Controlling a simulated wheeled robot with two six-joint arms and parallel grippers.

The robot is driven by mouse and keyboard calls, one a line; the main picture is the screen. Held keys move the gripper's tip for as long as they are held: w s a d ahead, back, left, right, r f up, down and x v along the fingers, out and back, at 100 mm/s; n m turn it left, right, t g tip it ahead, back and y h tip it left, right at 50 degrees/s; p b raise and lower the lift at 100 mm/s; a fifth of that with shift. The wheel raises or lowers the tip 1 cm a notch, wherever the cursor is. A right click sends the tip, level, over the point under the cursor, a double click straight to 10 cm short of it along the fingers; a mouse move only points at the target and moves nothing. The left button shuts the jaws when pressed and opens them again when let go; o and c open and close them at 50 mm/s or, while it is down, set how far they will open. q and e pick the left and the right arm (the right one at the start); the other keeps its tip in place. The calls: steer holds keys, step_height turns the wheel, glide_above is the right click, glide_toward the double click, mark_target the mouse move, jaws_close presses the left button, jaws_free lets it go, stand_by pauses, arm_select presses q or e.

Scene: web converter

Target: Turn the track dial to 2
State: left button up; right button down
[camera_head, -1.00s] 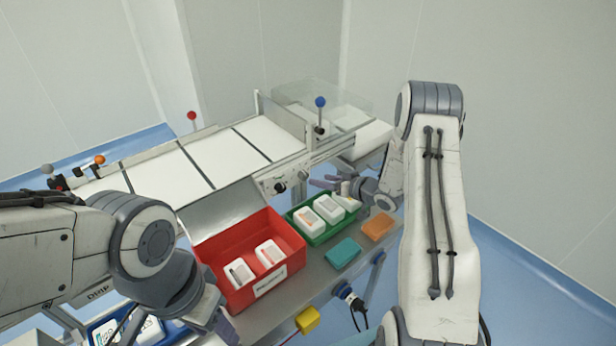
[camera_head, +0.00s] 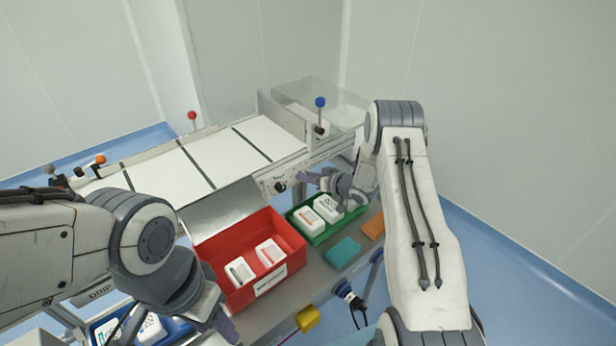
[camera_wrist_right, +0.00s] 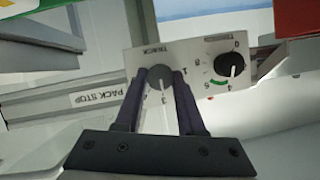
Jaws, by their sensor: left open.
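The track dial (camera_wrist_right: 157,77) is a dark round knob on a pale panel marked TRACK in the right wrist view, with small numbers around it. I cannot make out where its pointer stands. My right gripper (camera_wrist_right: 160,74) has its two dark fingers on either side of this knob; I cannot tell if they press on it. In the head view my right gripper (camera_head: 304,178) is at the conveyor's front side and its fingers cover the dial. My left gripper (camera_head: 222,322) is open at the lower left, beside the red box, partly hidden by its arm.
A second black dial (camera_wrist_right: 230,65) with a green arc sits beside the track dial. A PACK STOP label (camera_wrist_right: 97,96) is near. A red box (camera_head: 262,290), a green tray (camera_head: 316,239), and teal (camera_head: 343,251) and orange blocks (camera_head: 374,226) stand on the front shelf.

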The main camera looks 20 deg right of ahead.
stand_by(0.3)
steer(key=shift+s+a+n+t+h+b, duration=0.1)
steer(key=shift+n+t+h+b, duration=0.2)
steer(key=shift+n+h+b, duration=1)
steer(key=shift+a+n+t+h+b, duration=0.1)
steer(key=shift+n+t+b, duration=0.4)
steer(key=shift+b, duration=1.75)
steer(key=shift+s+n+t+h+b, duration=0.1)
steer(key=shift+n+h+b, duration=0.5)
steer(key=shift+n+b, duration=0.9)
steer(key=shift+m, duration=0.3)
steer(key=c, duration=0.5)
jaws_free()
